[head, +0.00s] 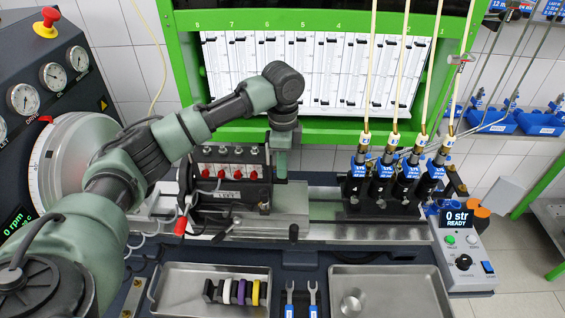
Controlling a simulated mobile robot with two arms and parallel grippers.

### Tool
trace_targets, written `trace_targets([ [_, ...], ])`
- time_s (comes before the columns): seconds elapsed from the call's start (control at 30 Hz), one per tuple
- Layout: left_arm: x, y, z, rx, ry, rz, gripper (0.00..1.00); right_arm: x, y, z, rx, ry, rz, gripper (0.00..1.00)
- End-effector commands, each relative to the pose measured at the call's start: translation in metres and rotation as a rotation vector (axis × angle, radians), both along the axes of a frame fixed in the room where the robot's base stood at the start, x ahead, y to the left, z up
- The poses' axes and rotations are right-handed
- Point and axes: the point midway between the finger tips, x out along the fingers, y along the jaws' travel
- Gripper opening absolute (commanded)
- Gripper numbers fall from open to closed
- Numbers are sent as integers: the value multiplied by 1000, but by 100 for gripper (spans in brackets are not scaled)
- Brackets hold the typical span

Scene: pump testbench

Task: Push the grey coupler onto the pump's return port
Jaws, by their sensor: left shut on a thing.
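The pump (229,178) is a dark block with several red caps on its front, mounted on the bench rail left of centre. My left arm reaches over it from the left and bends down, so that my left gripper (282,166) points down at the pump's right end. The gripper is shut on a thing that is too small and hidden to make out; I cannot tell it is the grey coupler. The return port is not clearly visible, so I cannot tell whether anything touches it. My right gripper is out of view.
Injectors with blue bodies (381,175) and pale hoses stand on the rail to the right. A left tray (185,300) holds several coloured rings; a right tray (410,298) holds a round metal piece. Two blue wrenches (300,298) lie between them. A control box (466,262) stands at right.

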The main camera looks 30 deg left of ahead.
Motion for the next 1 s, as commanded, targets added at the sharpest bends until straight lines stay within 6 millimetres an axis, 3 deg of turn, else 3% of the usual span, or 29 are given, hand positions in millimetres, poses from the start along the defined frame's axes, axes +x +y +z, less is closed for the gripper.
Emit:
trace_targets([
  [0.2, 0, 0, 0, 0, 0, 0, 0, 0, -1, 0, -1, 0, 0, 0],
  [0.23, 0, 0, 0, 0, 0, 0, 24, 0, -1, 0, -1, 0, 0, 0],
  [0.3, 0, 0, 0, 0, 0, 0, 44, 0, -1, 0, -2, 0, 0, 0],
  [0.33, 0, 0, 0, 1, 0, 0, 47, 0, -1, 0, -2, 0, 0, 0],
  [0.57, 0, 1, 0, 1, 0, 0, 47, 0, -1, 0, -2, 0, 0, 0],
  [0.63, 0, 1, 0, 1, 0, 1, 65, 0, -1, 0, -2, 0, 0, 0],
  [1.0, 0, 1, 2, 1, 0, 1, 65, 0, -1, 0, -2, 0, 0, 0],
])
